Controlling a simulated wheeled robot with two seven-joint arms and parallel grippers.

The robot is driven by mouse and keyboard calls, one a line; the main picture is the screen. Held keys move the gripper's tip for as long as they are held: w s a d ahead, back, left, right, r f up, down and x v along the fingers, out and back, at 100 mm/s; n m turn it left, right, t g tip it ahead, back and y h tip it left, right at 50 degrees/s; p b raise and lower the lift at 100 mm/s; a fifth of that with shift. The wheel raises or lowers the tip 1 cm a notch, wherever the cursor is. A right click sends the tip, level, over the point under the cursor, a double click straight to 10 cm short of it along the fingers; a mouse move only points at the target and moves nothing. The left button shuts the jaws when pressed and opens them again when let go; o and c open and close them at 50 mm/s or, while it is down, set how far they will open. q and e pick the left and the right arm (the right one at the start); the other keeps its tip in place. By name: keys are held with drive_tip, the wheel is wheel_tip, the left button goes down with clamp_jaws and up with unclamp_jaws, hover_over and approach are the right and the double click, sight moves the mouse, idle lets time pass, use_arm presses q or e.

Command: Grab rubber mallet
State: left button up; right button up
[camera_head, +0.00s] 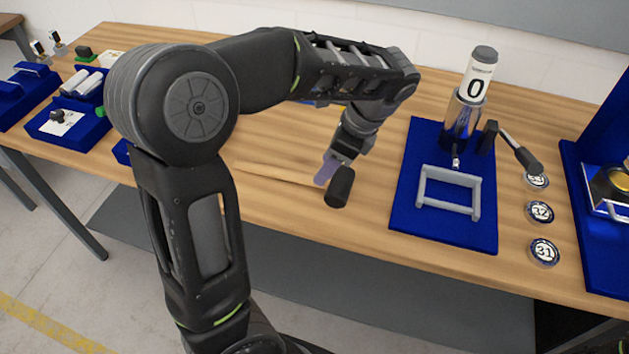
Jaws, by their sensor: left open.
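The rubber mallet (339,187) shows as a short black cylinder, its head, near the front edge of the wooden table. My left gripper (331,168) points down right at the black head, with a pale purple finger on the head's left side. The gripper is open; the arm and wrist hide part of it, and I cannot tell whether a finger touches the mallet. My right gripper is not in view.
A blue mat (400,205) on the right holds a metal press with a lever, a gauge marked 0 (477,82) and a grey frame (448,192). Round numbered discs (543,251) lie beside it. Blue trays (60,138) stand at left.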

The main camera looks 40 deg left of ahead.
sight(289, 175)
use_arm(q)
drive_tip(key=x, duration=0.5)
drive_tip(key=shift+s+a+p, duration=0.1)
drive_tip(key=shift+p, duration=0.3)
drive_tip(key=shift+c, duration=0.4)
clamp_jaws()
idle(0.3)
idle(0.9)
